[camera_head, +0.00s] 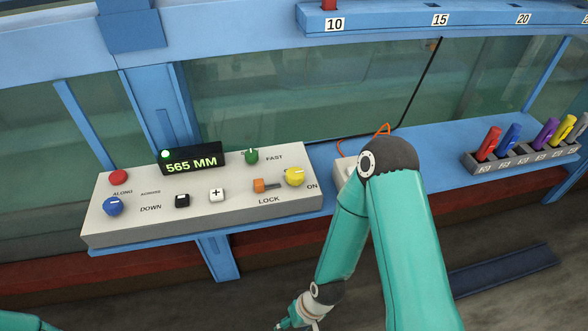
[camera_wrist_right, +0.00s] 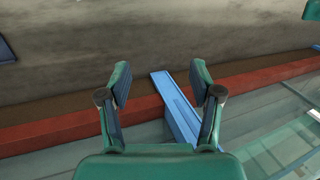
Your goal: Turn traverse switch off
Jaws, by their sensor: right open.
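The pale control panel (camera_head: 225,219) stands on the blue ledge. No part of it carries a readable word "traverse". At its right end a yellow knob (camera_head: 295,176) sits beside the label ON, and an orange lever (camera_head: 259,186) sits above the label LOCK. The black display (camera_head: 190,160) reads 565 MM, with its green lamp (camera_head: 165,155) lit. My right gripper (camera_wrist_right: 160,75) is open and empty in the right wrist view, its fingers spread above the floor side of the flume. In the head view it hangs low, below and apart from the panel. My left gripper is out of view.
The panel also bears a red button (camera_head: 118,177), blue knob (camera_head: 113,206), green knob (camera_head: 251,155), black button (camera_head: 182,200) and white plus button (camera_head: 217,194). A grey rack (camera_head: 522,157) of coloured pens stands right. My right arm covers part of a pale box (camera_head: 343,168) with an orange cable.

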